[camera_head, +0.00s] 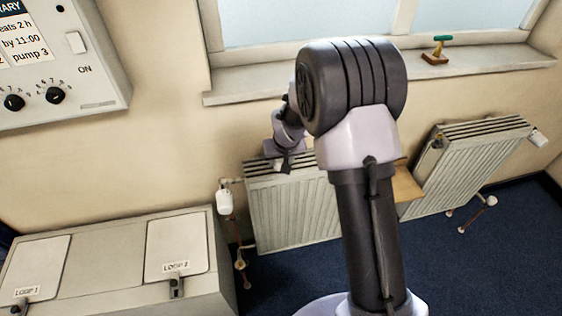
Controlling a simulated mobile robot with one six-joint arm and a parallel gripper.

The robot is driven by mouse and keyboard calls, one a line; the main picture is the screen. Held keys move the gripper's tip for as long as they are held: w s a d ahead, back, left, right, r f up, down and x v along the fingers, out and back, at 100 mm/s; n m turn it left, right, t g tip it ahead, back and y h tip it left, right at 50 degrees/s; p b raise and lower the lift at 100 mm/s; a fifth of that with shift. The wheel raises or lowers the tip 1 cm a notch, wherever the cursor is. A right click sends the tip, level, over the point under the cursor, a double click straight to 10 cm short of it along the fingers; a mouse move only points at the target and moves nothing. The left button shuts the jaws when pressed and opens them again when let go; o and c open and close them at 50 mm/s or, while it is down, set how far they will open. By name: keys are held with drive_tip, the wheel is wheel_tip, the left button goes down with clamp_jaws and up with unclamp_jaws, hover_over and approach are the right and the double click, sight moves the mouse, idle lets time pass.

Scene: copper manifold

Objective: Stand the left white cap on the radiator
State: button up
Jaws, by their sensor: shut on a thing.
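My gripper (285,166) is small in view, just above the slotted top of the left radiator (295,212), near its left end. It is shut on a small white thing (277,165), likely a white cap, which is mostly hidden by the fingers. I cannot tell whether this thing touches the radiator top. Another white cap-like valve head (224,202) sits at the left radiator's upper left corner. A further white one (537,138) is at the upper right of the right radiator (468,168).
My arm hides the middle of the scene and part of a wooden board (407,184) between the radiators. A grey cabinet (105,262) with two lids stands lower left. A control panel (62,58) hangs upper left. A green-handled tool (436,50) lies on the window sill (480,66).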

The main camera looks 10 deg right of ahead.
drive_tip(key=shift+f, duration=0.15)
drive_tip(key=o, duration=1.3)
